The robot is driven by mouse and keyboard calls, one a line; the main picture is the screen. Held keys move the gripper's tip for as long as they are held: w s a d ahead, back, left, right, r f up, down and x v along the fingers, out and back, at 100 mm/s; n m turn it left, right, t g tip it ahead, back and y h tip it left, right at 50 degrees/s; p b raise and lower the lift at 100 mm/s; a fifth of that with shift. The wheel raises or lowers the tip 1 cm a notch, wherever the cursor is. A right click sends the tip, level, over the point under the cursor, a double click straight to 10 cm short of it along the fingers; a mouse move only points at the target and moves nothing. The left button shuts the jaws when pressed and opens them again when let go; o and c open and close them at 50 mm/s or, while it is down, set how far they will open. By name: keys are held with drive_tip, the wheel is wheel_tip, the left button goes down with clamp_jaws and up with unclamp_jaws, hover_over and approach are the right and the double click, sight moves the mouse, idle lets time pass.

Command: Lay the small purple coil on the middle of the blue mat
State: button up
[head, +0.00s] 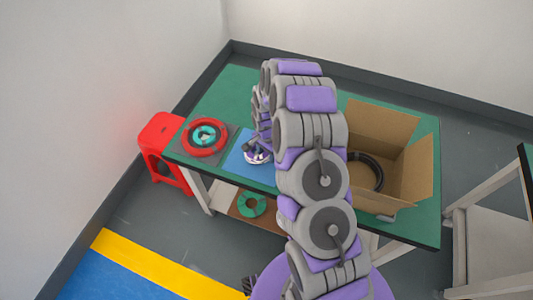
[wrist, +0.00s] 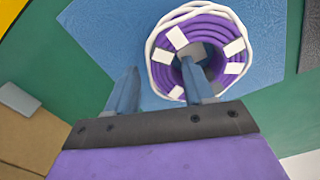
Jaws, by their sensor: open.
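The small purple coil (wrist: 208,45), with white bands and a white outer strand, appears to lie flat on the blue mat (wrist: 110,30). In the wrist view it sits toward the mat's right part. My gripper (wrist: 160,68) is open above it. The right finger is over or in the coil's centre hole, and the left finger is outside the ring, so part of the ring is between them. In the head view the coil (head: 257,156) is partly hidden by my arm, on the blue mat (head: 243,172).
A red coil (head: 189,140) around a teal one lies on a dark mat left of the blue mat. A cardboard box (head: 408,150) with a black coil (head: 376,168) stands at the right. A green coil (head: 252,204) lies below the tabletop. A red stool (head: 152,140) stands left.

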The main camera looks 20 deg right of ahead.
sight(263, 155)
drive_tip(key=r, duration=0.2)
drive_tip(key=a+r+p, duration=0.1)
drive_tip(key=r, duration=0.3)
drive_tip(key=shift+a+r, duration=0.15)
drive_tip(key=shift+a, duration=0.1)
drive_tip(key=s+a+r+n+p, duration=0.1)
drive_tip(key=s+r+n, duration=0.2)
drive_tip(key=s+r, duration=0.65)
drive_tip(key=s+r+n, duration=0.3)
drive_tip(key=s+r, duration=0.4)
drive_tip(key=r, duration=0.6)
drive_tip(key=s+r+n+g, duration=0.1)
drive_tip(key=s+r+n, duration=0.1)
drive_tip(key=s, duration=0.9)
drive_tip(key=s+r+n, duration=0.3)
drive_tip(key=s+r, duration=0.1)
drive_tip(key=s, duration=0.7)
drive_tip(key=shift+s+r+g, duration=0.15)
drive_tip(key=shift+s+g, duration=0.25)
